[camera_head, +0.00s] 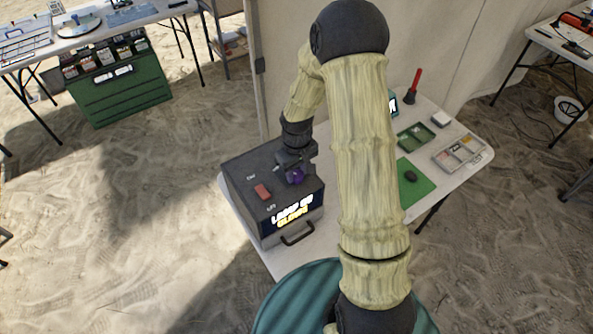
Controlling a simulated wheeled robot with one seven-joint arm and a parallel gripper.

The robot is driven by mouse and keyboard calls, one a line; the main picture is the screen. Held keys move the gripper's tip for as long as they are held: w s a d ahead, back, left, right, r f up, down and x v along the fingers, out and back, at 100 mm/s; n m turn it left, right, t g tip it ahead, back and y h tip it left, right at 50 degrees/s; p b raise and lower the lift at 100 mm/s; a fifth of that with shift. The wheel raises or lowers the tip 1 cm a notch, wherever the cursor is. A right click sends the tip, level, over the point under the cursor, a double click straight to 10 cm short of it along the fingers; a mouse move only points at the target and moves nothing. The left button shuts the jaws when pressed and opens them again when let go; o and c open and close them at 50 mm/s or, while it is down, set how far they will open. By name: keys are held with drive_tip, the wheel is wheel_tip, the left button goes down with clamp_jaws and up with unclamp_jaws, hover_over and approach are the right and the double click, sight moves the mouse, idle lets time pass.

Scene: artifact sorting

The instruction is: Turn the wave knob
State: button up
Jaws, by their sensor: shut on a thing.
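The wave knob (297,176) is small and purple and sits on top of a dark grey box (240,178) on the white table. My gripper (294,168) points down at the knob from above and is shut on it. The fingers hide part of the knob, so its exact angle cannot be told. A red switch (262,191) is on the box top, left of the knob. The box front has a lit display with white and yellow lettering (292,212) and a dark handle (298,234) below it.
Right of my arm, the white table (462,179) holds a green mat (414,184) with a dark object, a green tray (416,137), a compartment tray (459,153) and a red-handled tool (413,86). A pale partition (285,60) stands behind. Sandy ground lies to the left.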

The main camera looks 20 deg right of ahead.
sight(296, 174)
drive_tip(key=o, duration=1)
wheel_tip(296, 174, up, 17)
drive_tip(key=b, duration=0.1)
drive_tip(key=shift+r+b, duration=0.2)
drive_tip(key=shift+b, duration=0.15)
drive_tip(key=shift+a, duration=0.1)
drive_tip(key=s+f+m+t, duration=0.1)
drive_tip(key=s+m, duration=0.1)
drive_tip(key=s, duration=0.5)
drive_tip(key=s+f+m+t, duration=0.1)
drive_tip(key=s+f+m, duration=0.1)
drive_tip(key=s, duration=0.5)
drive_tip(key=shift+s+d+f+t, duration=0.2)
drive_tip(key=shift+s+f+t, duration=0.05)
drive_tip(key=shift+f+t, duration=0.05)
